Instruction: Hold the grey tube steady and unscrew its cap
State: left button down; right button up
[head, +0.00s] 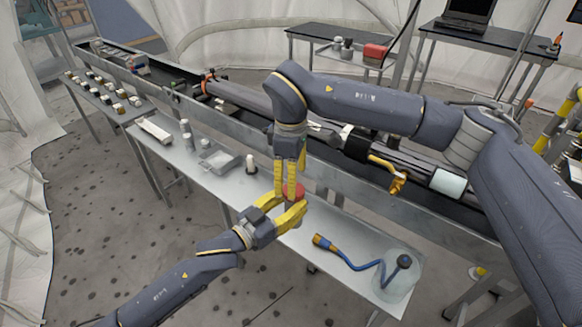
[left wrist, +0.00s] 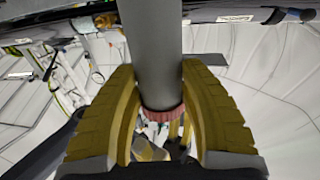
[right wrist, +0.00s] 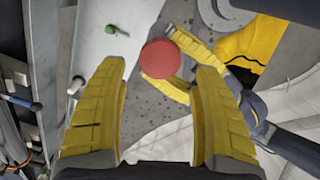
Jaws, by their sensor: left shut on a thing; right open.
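The grey tube (left wrist: 152,50) stands between the yellow fingers of my left gripper (left wrist: 157,72), which is shut on it. Its red cap (left wrist: 163,114) shows at the tube's end in the left wrist view. In the right wrist view the cap (right wrist: 160,59) appears end-on, between the open fingertips; contact cannot be told.
A metal table (head: 335,232) lies under the grippers. It carries a grey tray (head: 220,160), a white-topped cylinder (head: 250,164) and a blue cable (head: 350,264) by a clear round dish (head: 402,285). A long trough with dark pipes (head: 240,97) runs behind. Floor is clear at the front left.

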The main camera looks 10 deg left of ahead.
jog(key=shift+f, duration=1.85)
